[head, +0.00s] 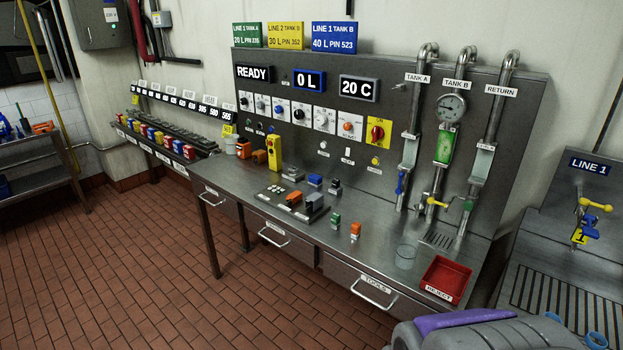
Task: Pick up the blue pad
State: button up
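A small blue-topped piece (315,179), which may be the blue pad, lies on the steel workbench (235,180) below the control panel. A grey and dark piece (335,187) stands just to its right. Both are too small to make out in detail, and nothing is holding them. My gripper cannot be made out in the head view. Grey and purple parts at the bottom right seem to be my own body.
A green piece (336,220) and an orange piece (355,230) stand near the bench front. A dark plate carries a grey block (314,203). Brick floor (150,270) is clear in front.

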aim_at(315, 180)
jog(key=i+j, duration=0.5)
jog(key=i, duration=0.25)
jog(key=i+j+z, duration=0.1)
jog(key=i+j, duration=0.4)
jog(key=i, duration=0.25)
jog(key=i+j, duration=0.55)
jog(key=i, duration=0.2)
jog(key=i+j, duration=0.55)
jog(key=i, duration=0.15)
jog(key=l+z, duration=0.05)
